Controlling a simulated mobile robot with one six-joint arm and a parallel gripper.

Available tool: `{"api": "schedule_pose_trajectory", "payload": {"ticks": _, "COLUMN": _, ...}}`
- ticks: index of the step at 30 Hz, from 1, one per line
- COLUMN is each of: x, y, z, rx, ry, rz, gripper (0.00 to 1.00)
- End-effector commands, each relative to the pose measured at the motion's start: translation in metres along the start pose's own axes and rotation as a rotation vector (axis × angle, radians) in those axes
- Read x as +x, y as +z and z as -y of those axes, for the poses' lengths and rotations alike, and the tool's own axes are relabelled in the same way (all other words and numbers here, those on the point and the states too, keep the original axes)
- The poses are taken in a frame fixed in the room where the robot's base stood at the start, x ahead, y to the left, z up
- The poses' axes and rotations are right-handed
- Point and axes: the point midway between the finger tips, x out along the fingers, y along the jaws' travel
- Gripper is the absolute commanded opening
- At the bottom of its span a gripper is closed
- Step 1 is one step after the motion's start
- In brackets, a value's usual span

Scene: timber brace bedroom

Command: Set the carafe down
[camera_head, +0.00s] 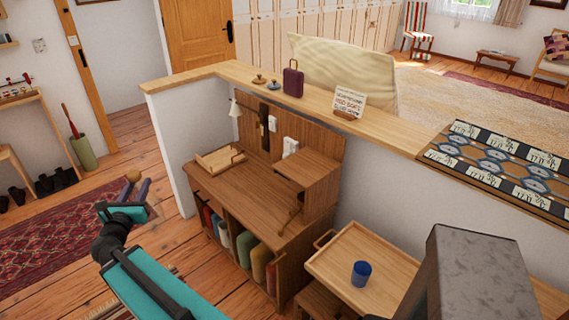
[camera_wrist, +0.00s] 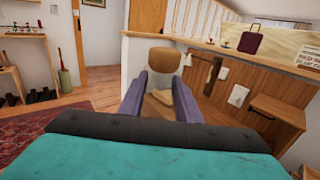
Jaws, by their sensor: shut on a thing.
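The carafe shows only in part, as a rounded brown top (camera_wrist: 165,61) between the purple fingers in the wrist view. In the head view a small brown end (camera_head: 133,175) of it sticks out past the fingers. My gripper (camera_head: 139,190) is shut on it and holds it in the air, left of the wooden desk (camera_head: 238,193) in the picture. In the wrist view my gripper (camera_wrist: 161,86) has a finger on each side of it. The rest of its body is hidden or hard to make out.
A light tray (camera_head: 219,160) lies on the desk. A wooden tray table (camera_head: 335,259) with a blue cup (camera_head: 361,273) stands at right. The ledge (camera_head: 240,72) bears a purple case (camera_head: 293,82) and a sign (camera_head: 349,103). The floor by the red rug (camera_head: 45,240) is mostly clear.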

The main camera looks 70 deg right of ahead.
Motion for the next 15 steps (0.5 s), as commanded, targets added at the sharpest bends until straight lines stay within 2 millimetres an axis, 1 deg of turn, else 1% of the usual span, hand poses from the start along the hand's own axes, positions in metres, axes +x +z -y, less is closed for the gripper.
{"api": "schedule_pose_trajectory", "payload": {"ticks": 1, "x": 0.008, "y": 0.006, "z": 0.009, "rx": -0.001, "ry": -0.01, "rz": 0.004, "gripper": 0.0}}
{"api": "schedule_pose_trajectory", "payload": {"ticks": 11, "x": 0.05, "y": 0.017, "z": 0.062, "rx": -0.002, "ry": -0.054, "rz": 0.004, "gripper": 0.0}}
{"api": "schedule_pose_trajectory", "payload": {"ticks": 15, "x": 0.067, "y": 0.022, "z": 0.086, "rx": -0.002, "ry": -0.073, "rz": 0.003, "gripper": 0.0}}
